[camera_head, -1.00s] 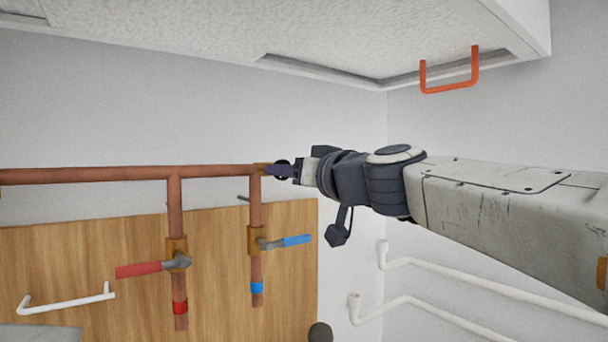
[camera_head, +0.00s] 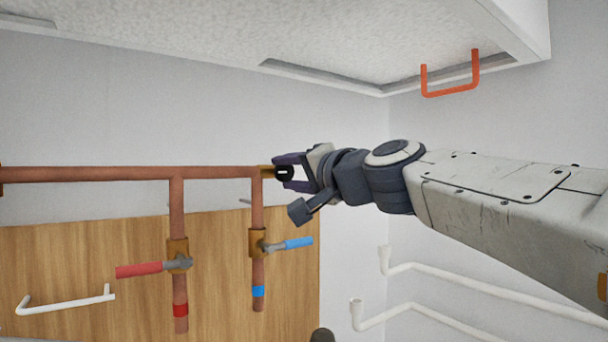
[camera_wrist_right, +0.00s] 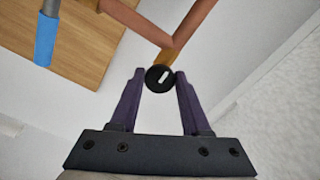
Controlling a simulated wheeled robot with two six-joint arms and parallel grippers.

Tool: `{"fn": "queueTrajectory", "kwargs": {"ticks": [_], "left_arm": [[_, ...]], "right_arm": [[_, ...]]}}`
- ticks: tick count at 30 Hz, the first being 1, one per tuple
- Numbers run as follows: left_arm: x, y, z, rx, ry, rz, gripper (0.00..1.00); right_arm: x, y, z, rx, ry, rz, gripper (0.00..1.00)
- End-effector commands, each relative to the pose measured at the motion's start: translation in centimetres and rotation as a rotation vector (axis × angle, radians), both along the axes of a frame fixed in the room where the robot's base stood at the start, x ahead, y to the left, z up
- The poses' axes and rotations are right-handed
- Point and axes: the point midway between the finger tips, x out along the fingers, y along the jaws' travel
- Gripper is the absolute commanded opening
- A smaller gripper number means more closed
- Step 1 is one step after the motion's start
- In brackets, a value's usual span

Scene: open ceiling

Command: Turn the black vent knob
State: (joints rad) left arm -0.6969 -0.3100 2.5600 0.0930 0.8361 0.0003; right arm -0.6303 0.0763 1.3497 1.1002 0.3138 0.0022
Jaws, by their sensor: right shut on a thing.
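The black vent knob (camera_head: 284,173) is a round disc with a white mark, at the right end of the horizontal copper pipe. In the right wrist view the knob (camera_wrist_right: 160,78) sits between the two purple fingertips, its white mark slanted. My right gripper (camera_head: 287,172) reaches it from the right and is shut on it, one finger on each side. The gripper (camera_wrist_right: 160,82) also shows in the right wrist view. My left gripper is in neither view.
A copper pipe (camera_head: 100,174) runs along the wall with two branches below. A red-handled valve (camera_head: 140,269) and a blue-handled valve (camera_head: 298,242) stick out below my gripper. White pipes (camera_head: 450,276) run at lower right. A red handle (camera_head: 450,90) hangs from the ceiling.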

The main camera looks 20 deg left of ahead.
Motion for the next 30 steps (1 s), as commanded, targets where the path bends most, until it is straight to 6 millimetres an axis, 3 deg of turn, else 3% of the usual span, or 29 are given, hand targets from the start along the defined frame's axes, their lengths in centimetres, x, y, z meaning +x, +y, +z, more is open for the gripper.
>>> {"fn": "queueTrajectory", "kwargs": {"ticks": [30], "left_arm": [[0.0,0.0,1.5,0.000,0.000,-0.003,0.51]], "right_arm": [[0.0,-0.1,0.7,0.601,0.757,0.000,0.00]]}}
